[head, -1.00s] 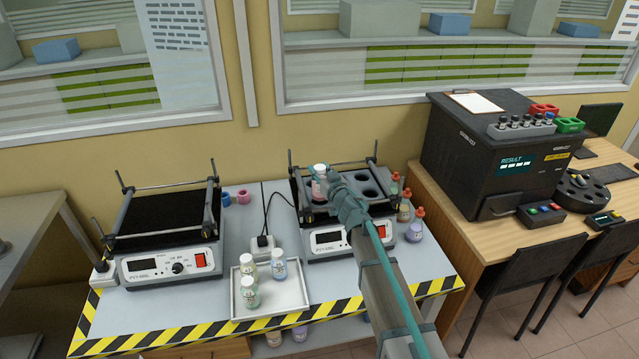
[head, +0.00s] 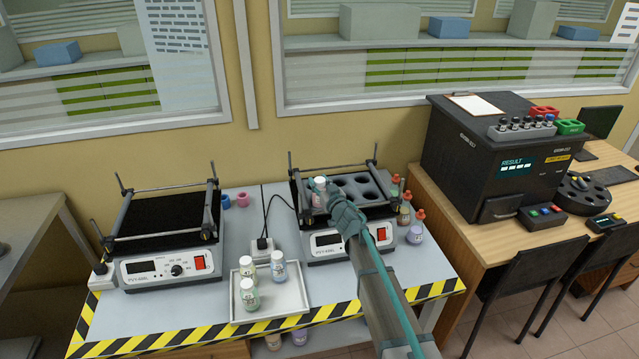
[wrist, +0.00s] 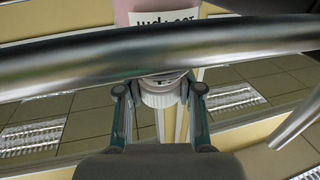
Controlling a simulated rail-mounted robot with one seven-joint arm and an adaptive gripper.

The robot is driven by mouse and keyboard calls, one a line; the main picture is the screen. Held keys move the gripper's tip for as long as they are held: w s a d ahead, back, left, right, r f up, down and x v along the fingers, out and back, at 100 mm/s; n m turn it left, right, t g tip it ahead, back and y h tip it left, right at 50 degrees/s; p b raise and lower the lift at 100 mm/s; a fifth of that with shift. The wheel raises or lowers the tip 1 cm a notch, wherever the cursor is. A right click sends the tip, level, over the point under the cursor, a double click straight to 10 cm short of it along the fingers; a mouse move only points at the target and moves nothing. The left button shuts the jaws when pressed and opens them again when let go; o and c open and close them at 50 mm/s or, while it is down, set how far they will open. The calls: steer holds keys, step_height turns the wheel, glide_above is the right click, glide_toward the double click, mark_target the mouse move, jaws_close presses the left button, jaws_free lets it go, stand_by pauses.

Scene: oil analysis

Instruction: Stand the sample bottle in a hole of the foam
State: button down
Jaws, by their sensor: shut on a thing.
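The sample bottle (head: 319,199) has a white cap and a pink body with a white label. My gripper (head: 322,184) is shut on its cap and holds it roughly upright over the left front part of the black foam (head: 388,196). The foam lies on the right shaker and has several round holes, with empty ones showing right of the bottle. In the wrist view the cap (wrist: 160,92) sits between my fingertips, and a metal bar hides part of the bottle. The bottle's base is hidden, so I cannot tell whether it is inside a hole.
The right shaker (head: 322,240) has metal bars and corner posts around the foam. A white tray (head: 297,306) with three bottles stands in front. The left shaker (head: 165,268) has an empty black top. Several red-capped bottles (head: 417,227) stand close to the right shaker's right side.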

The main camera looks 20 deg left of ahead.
steer(key=c, duration=0.7)
jaws_free()
steer(key=shift+c, duration=0.2)
steer(key=shift+r, duration=0.2)
steer(key=b+v, duration=0.1)
steer(key=v, duration=1.1)
steer(key=shift+b, duration=0.3)
